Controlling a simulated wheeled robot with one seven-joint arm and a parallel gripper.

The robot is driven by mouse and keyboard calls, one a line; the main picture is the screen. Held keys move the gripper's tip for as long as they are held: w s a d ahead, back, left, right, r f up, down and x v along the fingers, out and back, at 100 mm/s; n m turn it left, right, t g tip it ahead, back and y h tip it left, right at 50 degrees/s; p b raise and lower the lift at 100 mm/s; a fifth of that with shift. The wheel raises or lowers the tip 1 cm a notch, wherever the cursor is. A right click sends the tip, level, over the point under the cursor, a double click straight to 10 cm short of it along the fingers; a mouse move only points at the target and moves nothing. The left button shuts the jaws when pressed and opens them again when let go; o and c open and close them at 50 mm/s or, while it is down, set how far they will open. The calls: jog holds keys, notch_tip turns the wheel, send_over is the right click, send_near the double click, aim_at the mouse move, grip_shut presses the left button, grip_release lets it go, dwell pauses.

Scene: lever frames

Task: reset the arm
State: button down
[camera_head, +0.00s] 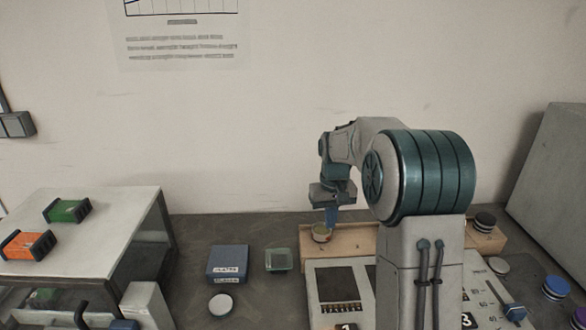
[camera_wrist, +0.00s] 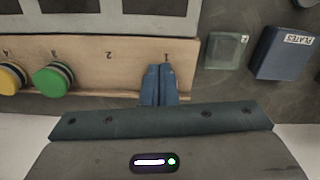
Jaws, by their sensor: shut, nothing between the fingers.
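My gripper (camera_head: 332,228) points down at the left end of a wooden rack (camera_head: 350,243) in the head view. In the wrist view its blue fingers (camera_wrist: 160,72) are together with nothing between them. The tips are over the rack (camera_wrist: 125,75) at the number 1. My arm reaches forward and hides the middle of the rack and part of the panel.
A yellow disc (camera_wrist: 11,78) and a green disc (camera_wrist: 52,79) sit by 4 and 3. A blue box (camera_head: 227,264) and a clear greenish block (camera_head: 278,260) stand left of the rack. A panel (camera_head: 328,268) lies in front.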

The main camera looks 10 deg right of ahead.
jog(key=s+a+r+t, duration=0.1)
jog(key=s+r, duration=0.2)
jog(key=s, duration=0.4)
jog(key=s+a+r+t, duration=0.1)
jog(key=s+r, duration=0.2)
jog(key=s, duration=0.4)
jog(key=s+a+f+t, duration=0.1)
jog(key=s, duration=1.4)
jog(key=shift+a+f+m, duration=0.25)
jog(key=shift+f+m, duration=0.05)
jog(key=shift+f, duration=0.1)
